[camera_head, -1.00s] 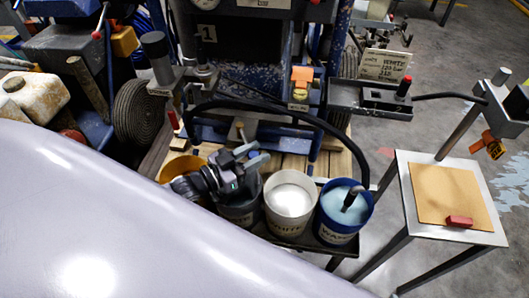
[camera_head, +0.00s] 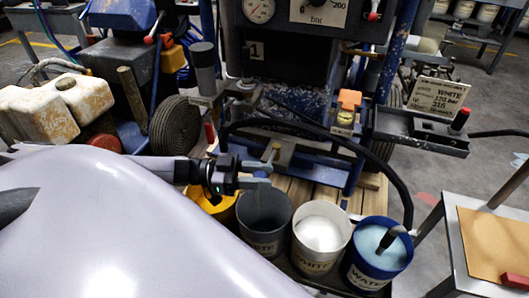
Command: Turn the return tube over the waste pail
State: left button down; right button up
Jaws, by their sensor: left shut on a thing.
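My left gripper (camera_head: 254,176) reaches in from the left, above the pails, and is shut on a grey bar-like piece (camera_head: 257,165) at the machine's front. I take this piece for the return tube; my fingers partly hide it. A brass-coloured end (camera_head: 275,152) stands at its right. Just below is an open dark grey pail (camera_head: 263,243), apparently the waste pail; its label is too small to read. It looks dark inside. My right gripper is not in view.
A yellow pail (camera_head: 226,208) stands left of the dark one. A white-paint pail (camera_head: 314,263) and blue water pail (camera_head: 372,277) stand to its right. A black hose (camera_head: 400,190) arches down towards the water pail. A steel table (camera_head: 458,262) stands at right.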

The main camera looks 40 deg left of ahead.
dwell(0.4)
pick_arm(q)
jog(key=c, duration=0.8)
grip_release()
jog(key=v, duration=0.7)
jog(key=shift+a, duration=0.1)
